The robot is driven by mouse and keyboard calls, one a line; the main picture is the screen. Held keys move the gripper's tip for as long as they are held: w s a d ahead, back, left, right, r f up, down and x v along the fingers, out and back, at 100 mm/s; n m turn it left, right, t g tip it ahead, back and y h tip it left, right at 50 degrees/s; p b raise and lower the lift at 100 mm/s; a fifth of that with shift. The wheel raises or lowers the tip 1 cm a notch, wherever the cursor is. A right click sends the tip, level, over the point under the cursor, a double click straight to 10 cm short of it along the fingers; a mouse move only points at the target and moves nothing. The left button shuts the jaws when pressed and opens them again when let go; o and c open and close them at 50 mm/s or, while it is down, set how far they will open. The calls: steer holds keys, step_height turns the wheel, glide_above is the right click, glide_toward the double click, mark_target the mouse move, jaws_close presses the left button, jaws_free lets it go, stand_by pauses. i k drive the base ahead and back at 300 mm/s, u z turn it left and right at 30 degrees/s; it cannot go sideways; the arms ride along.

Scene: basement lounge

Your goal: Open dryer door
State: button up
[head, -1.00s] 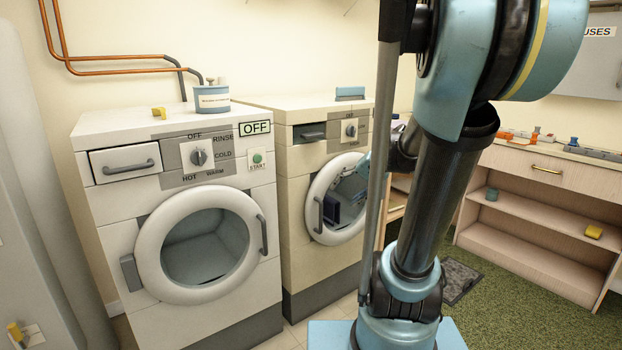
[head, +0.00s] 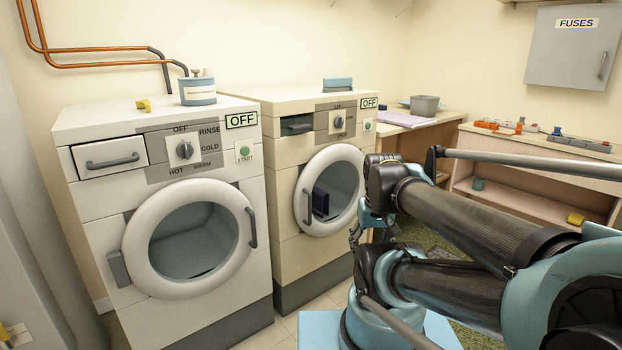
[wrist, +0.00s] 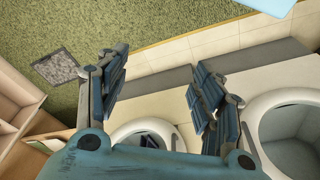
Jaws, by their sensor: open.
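The dryer (head: 290,180) is the cream machine on the right in the head view. Its round white-rimmed glass door (head: 349,158) looks closed, with a dark handle (head: 306,205) on its left side. A dark blue item (head: 320,202) shows through the glass. In the wrist view, the dryer door (wrist: 128,130) is low in the picture, partly hidden by my gripper. My gripper (wrist: 165,88) is open and empty, its blue fingers wide apart above the dryer front. In the head view, it is mostly hidden by my arm, near the door's right side.
A white washer (head: 98,190) with a closed round door stands left of the dryer. A wooden desk (head: 425,128) and a low shelf unit (head: 530,142) stand at the right. Tiled floor (head: 315,312) lies before the machines, green carpet (wrist: 155,25) beyond.

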mark_target(305, 219)
steer(key=u, duration=0.8)
steer(key=k, duration=1.05)
steer(key=z, duration=0.75)
steer(key=i, duration=1)
